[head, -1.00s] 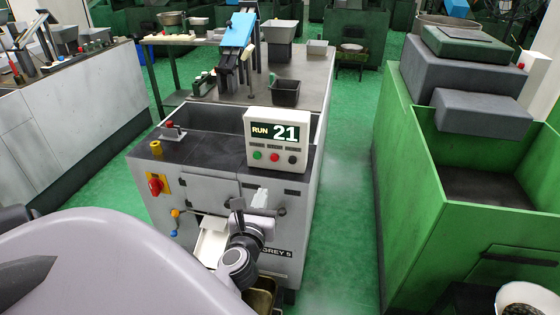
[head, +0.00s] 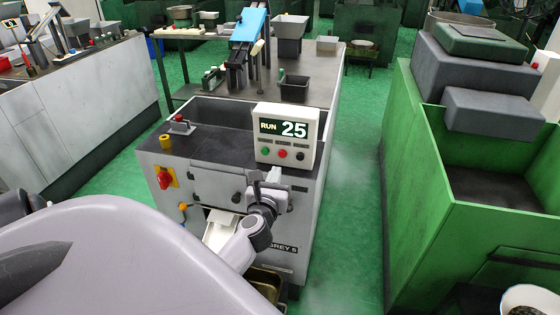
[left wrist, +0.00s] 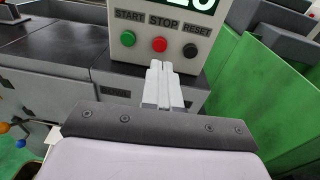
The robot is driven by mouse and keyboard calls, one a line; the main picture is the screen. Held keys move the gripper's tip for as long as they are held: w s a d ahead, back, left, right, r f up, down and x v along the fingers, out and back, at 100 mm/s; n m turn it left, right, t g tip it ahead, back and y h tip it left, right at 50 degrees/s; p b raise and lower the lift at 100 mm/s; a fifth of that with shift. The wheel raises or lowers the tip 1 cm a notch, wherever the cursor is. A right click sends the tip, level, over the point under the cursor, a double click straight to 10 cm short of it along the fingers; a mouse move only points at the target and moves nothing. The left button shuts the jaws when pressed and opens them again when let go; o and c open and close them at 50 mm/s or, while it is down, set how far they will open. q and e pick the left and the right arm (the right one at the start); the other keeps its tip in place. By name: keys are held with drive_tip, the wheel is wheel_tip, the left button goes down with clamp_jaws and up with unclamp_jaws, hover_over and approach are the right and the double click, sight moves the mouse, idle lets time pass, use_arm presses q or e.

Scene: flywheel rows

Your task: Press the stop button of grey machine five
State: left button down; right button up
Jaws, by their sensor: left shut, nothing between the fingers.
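Grey machine five (head: 215,185) stands in the middle of the head view, with "GREY 5" on its front. Its white control box (head: 288,125) reads RUN 25. The red stop button (head: 283,154) sits between the green start button (head: 265,152) and the dark reset button (head: 300,156). In the left wrist view the stop button (left wrist: 159,45) shows unobstructed under its STOP label. My left gripper (head: 275,174) is shut and empty, just below the control box. In the left wrist view its pale fingertips (left wrist: 157,68) appear just below the stop button. Contact with it is not visible.
A red rotary switch (head: 164,180) and a yellow knob (head: 165,142) are at the machine's left. A dark bin (head: 294,88) stands behind the control box. A large green machine (head: 415,180) stands right, across a clear green floor aisle (head: 352,170).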

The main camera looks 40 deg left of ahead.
sight(282, 155)
use_arm(q)
drive_tip(key=x, duration=0.6)
drive_tip(key=shift+w+a+b, duration=0.2)
drive_tip(key=shift+w+b, duration=0.15)
drive_tip(key=shift+b, duration=0.05)
